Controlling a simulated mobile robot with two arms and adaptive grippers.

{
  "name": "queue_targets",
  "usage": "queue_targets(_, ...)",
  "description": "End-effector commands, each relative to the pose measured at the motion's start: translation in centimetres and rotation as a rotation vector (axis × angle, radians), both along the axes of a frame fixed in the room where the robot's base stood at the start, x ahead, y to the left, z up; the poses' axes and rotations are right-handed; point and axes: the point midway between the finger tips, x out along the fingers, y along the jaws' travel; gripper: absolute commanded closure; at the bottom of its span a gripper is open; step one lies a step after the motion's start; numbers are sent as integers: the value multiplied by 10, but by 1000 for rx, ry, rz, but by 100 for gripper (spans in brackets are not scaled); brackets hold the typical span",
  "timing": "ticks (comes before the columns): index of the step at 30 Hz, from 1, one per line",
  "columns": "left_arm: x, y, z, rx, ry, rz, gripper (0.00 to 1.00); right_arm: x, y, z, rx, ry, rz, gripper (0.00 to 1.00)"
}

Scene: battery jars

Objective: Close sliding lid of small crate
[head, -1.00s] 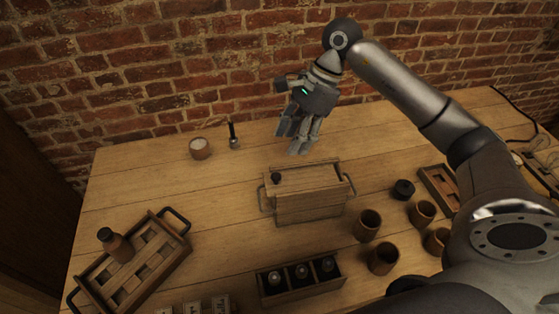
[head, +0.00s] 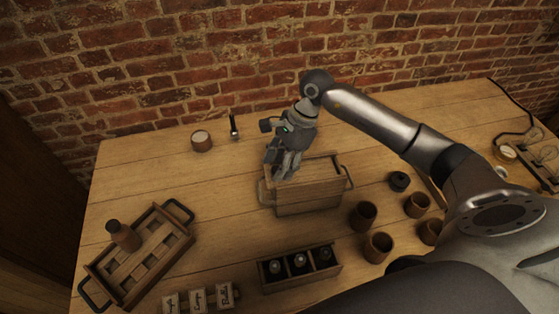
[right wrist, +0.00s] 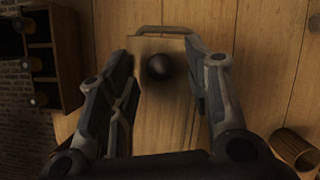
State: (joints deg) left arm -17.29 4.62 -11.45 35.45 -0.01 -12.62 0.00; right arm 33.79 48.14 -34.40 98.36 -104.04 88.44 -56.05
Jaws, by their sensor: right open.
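The small crate (head: 312,197) is a wooden box with a metal handle at each end, standing mid-table. Its flat wooden lid (head: 318,171) lies along the top; I cannot tell how far it is slid. My right gripper (head: 284,172) is over the lid's left end, pointing down, and hides the lid's dark knob in the head view. In the right wrist view the round black knob (right wrist: 159,67) shows between the two spread fingers of the right gripper (right wrist: 165,85), with no visible contact. My left gripper is in neither view.
A rack of dark bottles (head: 298,268) stands in front of the crate, several brown cups (head: 378,247) to its right. A wooden tray (head: 180,254) with a bottle is at left. A small cup (head: 202,141) and a dark tool (head: 234,128) stand behind left. Table between tray and crate is clear.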

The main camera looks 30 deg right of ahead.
Motion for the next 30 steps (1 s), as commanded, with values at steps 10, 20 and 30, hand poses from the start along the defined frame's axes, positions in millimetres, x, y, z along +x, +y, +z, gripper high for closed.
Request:
queue_targets(10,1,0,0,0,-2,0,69,0,0,0,0,0,0,81)
queue_targets(20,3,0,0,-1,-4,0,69,0,0,0,0,0,-1,100)
queue_targets(30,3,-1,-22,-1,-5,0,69,-5,-20,-3,-3,-2,-2,100)
